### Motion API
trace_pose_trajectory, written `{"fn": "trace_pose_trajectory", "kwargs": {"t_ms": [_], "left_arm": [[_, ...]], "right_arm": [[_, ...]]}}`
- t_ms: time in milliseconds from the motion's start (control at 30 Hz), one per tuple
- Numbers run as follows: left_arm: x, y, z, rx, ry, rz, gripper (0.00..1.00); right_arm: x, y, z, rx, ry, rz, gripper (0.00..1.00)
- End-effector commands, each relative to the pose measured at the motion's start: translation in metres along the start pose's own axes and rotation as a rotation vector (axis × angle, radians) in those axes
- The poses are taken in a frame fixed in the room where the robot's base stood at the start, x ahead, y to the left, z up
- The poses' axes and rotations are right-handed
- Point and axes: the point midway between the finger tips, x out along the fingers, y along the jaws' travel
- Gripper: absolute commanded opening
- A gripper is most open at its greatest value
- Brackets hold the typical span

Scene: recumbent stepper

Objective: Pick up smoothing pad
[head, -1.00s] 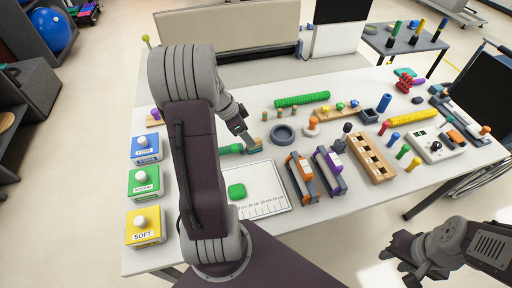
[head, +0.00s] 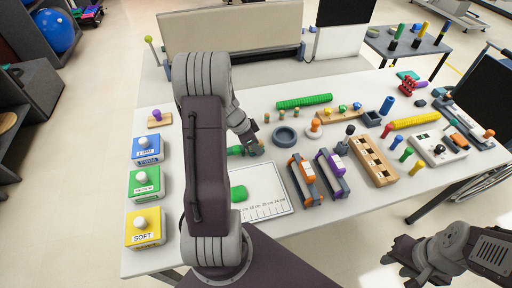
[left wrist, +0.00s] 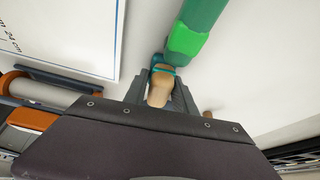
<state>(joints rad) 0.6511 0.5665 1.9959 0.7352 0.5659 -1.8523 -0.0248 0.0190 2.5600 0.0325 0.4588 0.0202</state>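My left gripper (head: 250,142) is over the middle of the white table (head: 345,225), its fingers on either side of a short wooden handle (left wrist: 160,88). The handle ends in a teal band next to a thick green cylinder (left wrist: 195,32), which the head view also shows beside the gripper (head: 236,151). I cannot tell if the fingers press on the handle. A wooden pad with a purple knob (head: 157,117) lies at the table's left; I cannot tell which of these is the smoothing pad. My right gripper (head: 402,262) is off the front right edge; its fingers are unclear.
Blue, green and yellow boxes (head: 145,227) line the left edge. A white ruled mat (head: 265,180) with a green lump (head: 238,193) lies in front. A grey ring (head: 285,136) and two framed tools (head: 303,178) are right of my left gripper.

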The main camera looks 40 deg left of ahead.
Motion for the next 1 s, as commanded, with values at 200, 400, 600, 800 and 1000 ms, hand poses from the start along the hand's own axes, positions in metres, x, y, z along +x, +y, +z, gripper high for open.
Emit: {"fn": "trace_pose_trajectory", "kwargs": {"t_ms": [200,400,600,800,1000], "left_arm": [[0.0,0.0,0.0,0.0,0.0,0.0,0.0],[-0.013,-0.001,-0.006,0.002,0.002,-0.003,0.0],[-0.042,0.007,-0.025,0.006,0.001,0.0,0.0],[-0.057,0.044,-0.065,0.008,0.002,-0.001,0.0],[-0.069,0.076,-0.099,0.006,0.002,-0.001,0.0]], "right_arm": [[0.0,0.0,0.0,0.0,0.0,0.0,0.36],[-0.004,0.0,0.0,0.0,0.0,0.0,0.36],[-0.009,0.0,-0.001,0.0,0.0,0.0,0.36],[-0.013,0.0,-0.001,0.0,0.0,0.0,0.36],[-0.018,0.0,-0.002,0.0,0.0,0.0,0.36]]}}
